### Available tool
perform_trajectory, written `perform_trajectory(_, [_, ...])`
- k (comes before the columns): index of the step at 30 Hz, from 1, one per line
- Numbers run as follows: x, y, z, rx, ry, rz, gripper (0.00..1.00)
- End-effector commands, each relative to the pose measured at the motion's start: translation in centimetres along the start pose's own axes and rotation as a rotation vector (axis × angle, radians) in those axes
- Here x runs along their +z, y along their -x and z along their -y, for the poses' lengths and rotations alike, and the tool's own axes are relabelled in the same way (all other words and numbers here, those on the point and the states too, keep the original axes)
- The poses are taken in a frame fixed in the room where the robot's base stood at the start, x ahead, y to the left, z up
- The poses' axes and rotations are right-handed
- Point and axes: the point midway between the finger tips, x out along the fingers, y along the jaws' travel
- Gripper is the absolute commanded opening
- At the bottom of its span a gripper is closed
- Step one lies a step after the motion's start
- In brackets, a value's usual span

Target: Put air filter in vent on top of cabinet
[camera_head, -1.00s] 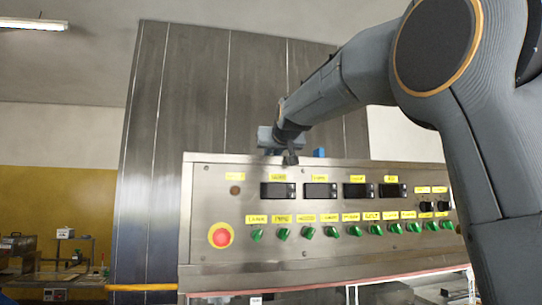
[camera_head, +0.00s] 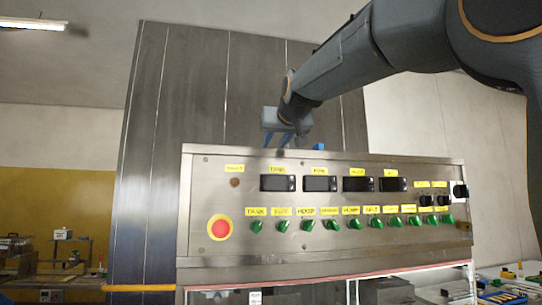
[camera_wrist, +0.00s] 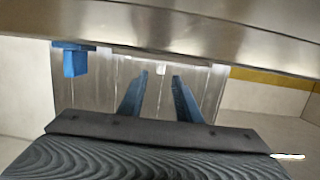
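The steel cabinet (camera_head: 330,262) with its control panel fills the middle of the head view. A small blue object (camera_head: 318,147) shows just above its top edge, mostly hidden behind the panel. A blue piece, likely the same one, shows at upper left in the wrist view (camera_wrist: 75,62), against the metal edge. I cannot tell whether it is the air filter. My gripper (camera_head: 287,141) is above the cabinet's top edge, left of the blue object. In the wrist view its two blue fingers (camera_wrist: 159,82) are apart with nothing between them. The vent is not visible.
The panel front carries a red stop button (camera_head: 219,228), green knobs and dark displays. A tall dark metal panel (camera_head: 180,130) stands behind. In the wrist view a broad metal surface (camera_wrist: 200,28) crosses the top, close beyond the fingertips. The air above the cabinet's right side looks free.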

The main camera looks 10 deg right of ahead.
Motion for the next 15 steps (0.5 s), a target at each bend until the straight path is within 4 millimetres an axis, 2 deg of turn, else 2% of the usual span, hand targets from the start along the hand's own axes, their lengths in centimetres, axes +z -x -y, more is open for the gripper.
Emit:
perform_trajectory(1, [0.1, 1.1, 0.0, 0.0, 0.0, -0.004, 0.31])
perform_trajectory(6, [0.1, 4.0, 0.0, 0.0, 0.0, -0.003, 0.31])
perform_trajectory(10, [0.0, 5.2, 0.0, 0.0, 0.0, -0.001, 0.31])
perform_trajectory(15, [0.0, 5.8, 0.0, 0.001, 0.0, 0.0, 0.31])
